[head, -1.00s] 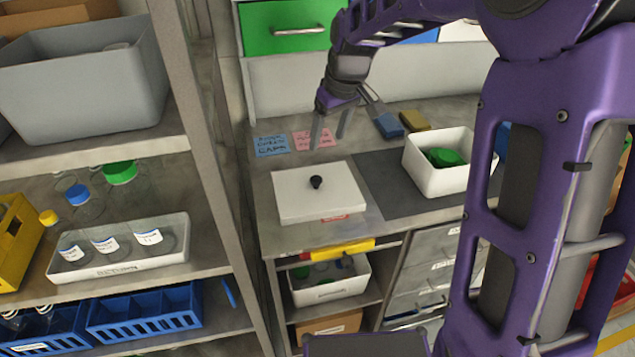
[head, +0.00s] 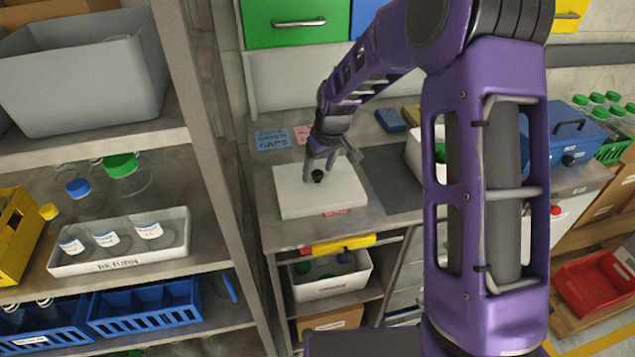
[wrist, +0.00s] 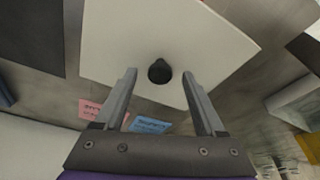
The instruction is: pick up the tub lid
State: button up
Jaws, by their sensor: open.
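The tub lid (head: 340,193) is a flat white square with a small black knob (head: 318,176) in its middle. It lies on the grey worktop, and what is under it is hidden. My gripper (head: 321,178) is over the lid with its fingers pointing down at the knob. In the wrist view the lid (wrist: 200,40) fills the upper middle, and the knob (wrist: 160,71) shows between and slightly beyond the tips of my open gripper (wrist: 160,73). The fingers stand apart on either side of the knob, and nothing is held.
A white tub (head: 413,150) with green caps stands right of the lid, partly behind my arm. Blue (head: 271,140) and pink notes lie behind the lid. A shelf post (head: 200,150) rises on the left. A dark mat (head: 390,180) lies bare between lid and tub.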

jog(key=shift+f, duration=0.25)
grip_shut()
dwell(0.3)
